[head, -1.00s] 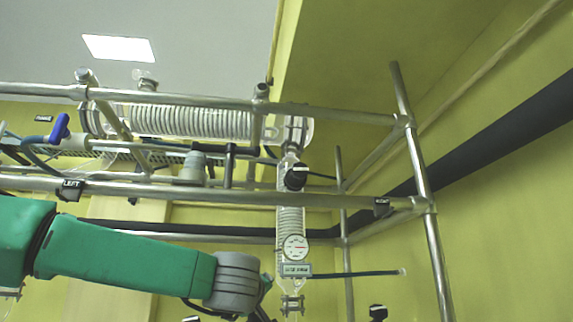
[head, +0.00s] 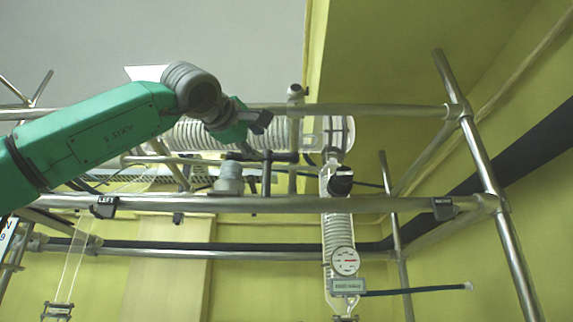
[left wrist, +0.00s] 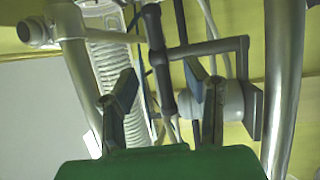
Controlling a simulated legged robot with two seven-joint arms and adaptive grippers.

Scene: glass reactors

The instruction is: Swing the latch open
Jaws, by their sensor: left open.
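A dark bar with a crosspiece (head: 267,157), which looks like the latch, is on the metal frame below the horizontal glass coil. In the left wrist view, the dark bar (left wrist: 157,55) shows between and beyond my left gripper's fingers. A grey side arm (left wrist: 208,48) joins it. My left gripper (head: 260,122) is raised above the bar in the head view, beside the glass coil. Its two fingers (left wrist: 160,78) are spread apart with nothing held. Whether they touch the bar cannot be told. My right gripper is not in view.
The glass coil (head: 270,133) lies behind the gripper. A front rail (head: 300,203) crosses below. A vertical glass column (head: 338,225) with a round gauge (head: 345,261) hangs to the right.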

